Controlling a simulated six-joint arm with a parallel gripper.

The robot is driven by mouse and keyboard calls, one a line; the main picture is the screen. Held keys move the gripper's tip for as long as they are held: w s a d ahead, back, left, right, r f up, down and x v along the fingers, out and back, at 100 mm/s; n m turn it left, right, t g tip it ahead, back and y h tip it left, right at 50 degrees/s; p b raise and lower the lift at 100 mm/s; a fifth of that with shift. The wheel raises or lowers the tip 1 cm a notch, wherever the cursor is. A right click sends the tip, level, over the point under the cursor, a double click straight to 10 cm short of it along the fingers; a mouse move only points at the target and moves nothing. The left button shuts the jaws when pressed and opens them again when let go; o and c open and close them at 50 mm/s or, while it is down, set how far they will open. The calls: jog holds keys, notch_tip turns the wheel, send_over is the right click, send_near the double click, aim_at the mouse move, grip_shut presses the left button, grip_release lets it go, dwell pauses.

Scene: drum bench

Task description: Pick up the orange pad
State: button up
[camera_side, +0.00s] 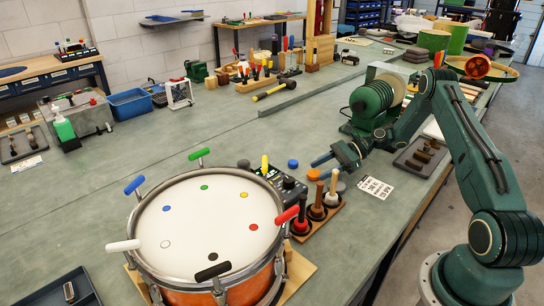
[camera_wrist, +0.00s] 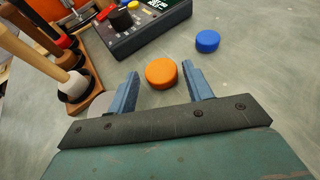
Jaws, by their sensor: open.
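The orange pad (camera_wrist: 161,73) is a small round disc lying flat on the bench. In the wrist view it shows between and slightly beyond the tips of my gripper (camera_wrist: 160,78), whose two blue fingers are apart with nothing held. In the side view the orange pad (camera_side: 313,174) lies near my gripper (camera_side: 322,172), which is low over the bench with its fingers pointing left toward the pad. I cannot tell the exact height of the fingertips above the bench.
A blue pad (camera_wrist: 207,41) lies beyond the orange one. A black control box (camera_wrist: 135,27) stands near it. A rack of mallets (camera_wrist: 75,85) is on the left. The drum (camera_side: 215,225) stands left of the rack in the side view. A printed card (camera_side: 376,187) lies right of the gripper.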

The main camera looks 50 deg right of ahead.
jog(key=shift+x, duration=0.85)
jog(key=c, duration=0.8)
